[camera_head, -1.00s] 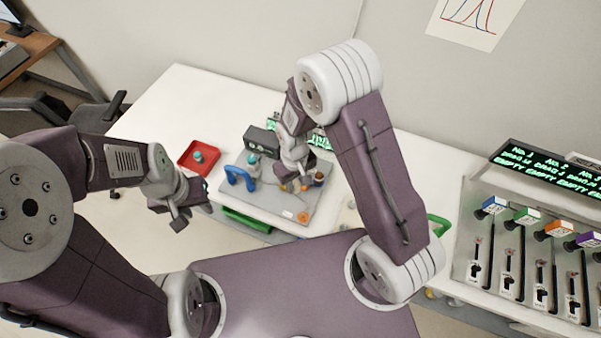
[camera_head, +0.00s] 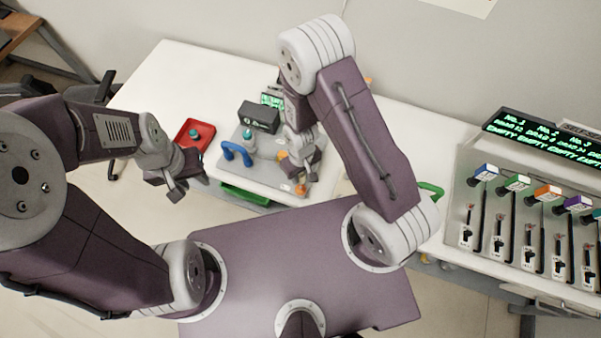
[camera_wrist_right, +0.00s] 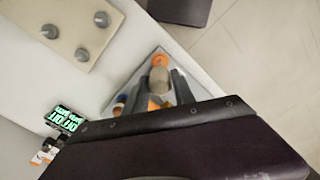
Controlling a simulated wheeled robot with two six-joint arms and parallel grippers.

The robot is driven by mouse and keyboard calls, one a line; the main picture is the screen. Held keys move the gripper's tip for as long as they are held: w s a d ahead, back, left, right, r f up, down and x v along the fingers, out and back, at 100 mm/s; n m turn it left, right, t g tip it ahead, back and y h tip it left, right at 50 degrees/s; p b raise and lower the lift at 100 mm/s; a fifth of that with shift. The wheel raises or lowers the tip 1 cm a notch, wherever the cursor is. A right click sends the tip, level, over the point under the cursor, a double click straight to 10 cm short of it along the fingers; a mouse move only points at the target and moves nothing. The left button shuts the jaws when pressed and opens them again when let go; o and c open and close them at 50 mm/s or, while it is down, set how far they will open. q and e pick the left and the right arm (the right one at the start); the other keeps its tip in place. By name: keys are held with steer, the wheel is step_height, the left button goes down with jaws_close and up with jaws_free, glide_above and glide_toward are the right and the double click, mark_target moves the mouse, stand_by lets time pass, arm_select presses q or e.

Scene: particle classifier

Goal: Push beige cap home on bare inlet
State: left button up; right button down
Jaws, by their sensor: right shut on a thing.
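My right gripper (camera_head: 301,176) is low over the right part of the grey board (camera_head: 262,177). In the right wrist view its two fingers (camera_wrist_right: 158,88) are shut on the beige cap (camera_wrist_right: 158,79). Orange shows just past the cap (camera_wrist_right: 158,60) and again on its near side. I cannot make out the bare inlet, nor whether the cap touches it. In the head view an orange piece (camera_head: 300,189) shows right at the fingertips. My left gripper (camera_head: 178,180) is open and empty, in front of the table's left front edge.
A red tray (camera_head: 205,130) holds a teal-topped item (camera_head: 194,134). A blue handle (camera_head: 237,152) and a dark box with a green display (camera_head: 259,115) stand on or by the board. A rack with coloured blocks (camera_head: 510,200) is at the right. The table's back left is clear.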

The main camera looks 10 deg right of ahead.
mark_target(301, 184)
step_height(301, 184, down, 4)
steer(key=b, duration=0.2)
steer(key=shift+f+b, duration=0.15)
steer(key=shift+b, duration=0.25)
stand_by(0.5)
steer(key=shift+f+b, duration=1.35)
steer(key=shift+f, duration=0.35)
stand_by(0.3)
steer(key=c, duration=1)
jaws_free()
step_height(301, 184, up, 9)
steer(key=shift+r, duration=0.1)
